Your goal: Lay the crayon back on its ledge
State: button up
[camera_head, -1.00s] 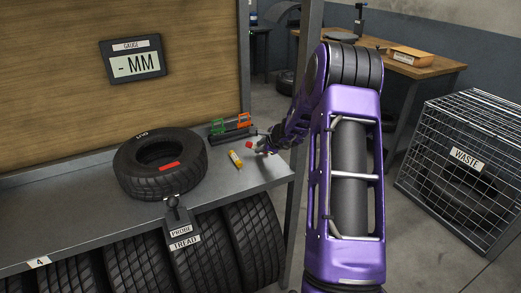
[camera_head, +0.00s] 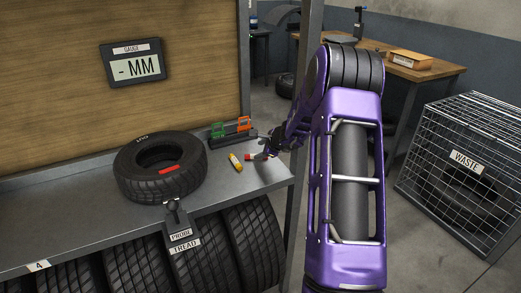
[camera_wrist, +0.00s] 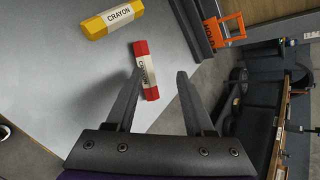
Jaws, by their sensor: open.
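A red crayon (camera_head: 251,156) with a white label lies on the grey shelf (camera_head: 215,190), near its right end. It also shows in the wrist view (camera_wrist: 146,70), between my fingers and closer to the left one. A yellow crayon (camera_head: 236,162) lies just left of it; its label reads CRAYON in the wrist view (camera_wrist: 110,18). My gripper (camera_wrist: 160,76) is open, its fingers either side of the red crayon's lower part with a clear gap on the right. In the head view my gripper (camera_head: 268,150) is small and dark, and its fingertips are hard to make out.
A dark rack (camera_head: 233,140) with green and orange pieces stands behind the crayons. A tyre (camera_head: 160,167) with a red mark lies left on the shelf. A shelf post (camera_head: 303,100) rises near my arm. A waste cage (camera_head: 465,170) stands at right.

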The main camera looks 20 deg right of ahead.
jog(key=v, duration=1.1)
jog(key=shift+s+r, duration=0.2)
jog(key=shift+r, duration=0.05)
